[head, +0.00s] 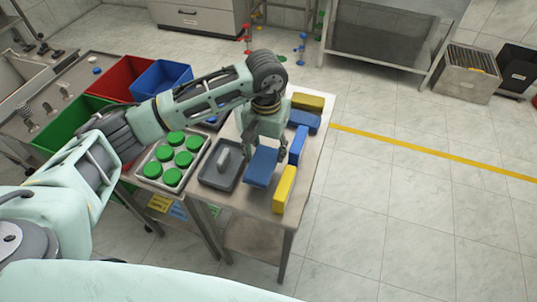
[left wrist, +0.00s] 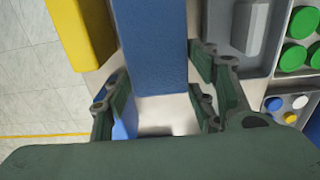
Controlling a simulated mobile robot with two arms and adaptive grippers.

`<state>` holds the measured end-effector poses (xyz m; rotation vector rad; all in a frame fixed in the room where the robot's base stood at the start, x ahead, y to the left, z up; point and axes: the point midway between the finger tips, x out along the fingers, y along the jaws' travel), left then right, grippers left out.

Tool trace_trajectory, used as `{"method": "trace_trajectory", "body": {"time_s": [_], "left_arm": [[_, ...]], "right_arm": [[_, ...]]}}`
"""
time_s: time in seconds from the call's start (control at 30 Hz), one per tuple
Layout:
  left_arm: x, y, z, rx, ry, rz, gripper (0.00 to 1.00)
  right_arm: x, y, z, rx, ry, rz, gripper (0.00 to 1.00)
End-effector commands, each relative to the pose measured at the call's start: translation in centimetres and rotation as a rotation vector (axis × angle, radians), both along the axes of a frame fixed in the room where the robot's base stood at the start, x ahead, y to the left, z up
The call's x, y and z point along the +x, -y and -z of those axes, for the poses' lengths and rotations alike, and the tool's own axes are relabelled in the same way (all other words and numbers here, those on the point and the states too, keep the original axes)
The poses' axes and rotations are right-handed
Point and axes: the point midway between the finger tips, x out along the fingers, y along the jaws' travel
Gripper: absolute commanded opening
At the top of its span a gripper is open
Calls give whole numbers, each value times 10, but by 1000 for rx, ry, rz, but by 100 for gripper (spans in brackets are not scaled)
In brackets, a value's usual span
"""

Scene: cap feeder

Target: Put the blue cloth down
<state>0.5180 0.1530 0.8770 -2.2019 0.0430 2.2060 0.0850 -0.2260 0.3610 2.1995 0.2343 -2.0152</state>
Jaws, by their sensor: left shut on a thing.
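In the left wrist view the cloth (left wrist: 153,45) runs up from between the fingers (left wrist: 158,88). Whether its underside touches the table cannot be told. My right gripper is not in view.
A yellow block (head: 284,190) and a blue block (head: 298,145) stand close right of the cloth. Another blue piece (head: 304,120) and yellow piece (head: 307,101) lie behind. Left are a grey tray (head: 207,180) and several green caps (head: 183,159). Open floor lies right.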

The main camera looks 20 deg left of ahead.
Motion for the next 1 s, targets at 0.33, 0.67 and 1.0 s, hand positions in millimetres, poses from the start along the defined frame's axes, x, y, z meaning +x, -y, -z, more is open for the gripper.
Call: {"method": "trace_trajectory", "body": {"time_s": [0.33, 0.67, 1.0], "left_arm": [[1, 5, 37, -1, -4, -2, 32], [2, 4, 44, 1, 1, 0, 32], [2, 4, 46, 1, 1, 0, 71]], "right_arm": [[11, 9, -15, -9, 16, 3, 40], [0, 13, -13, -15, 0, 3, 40], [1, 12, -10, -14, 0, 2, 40]]}}
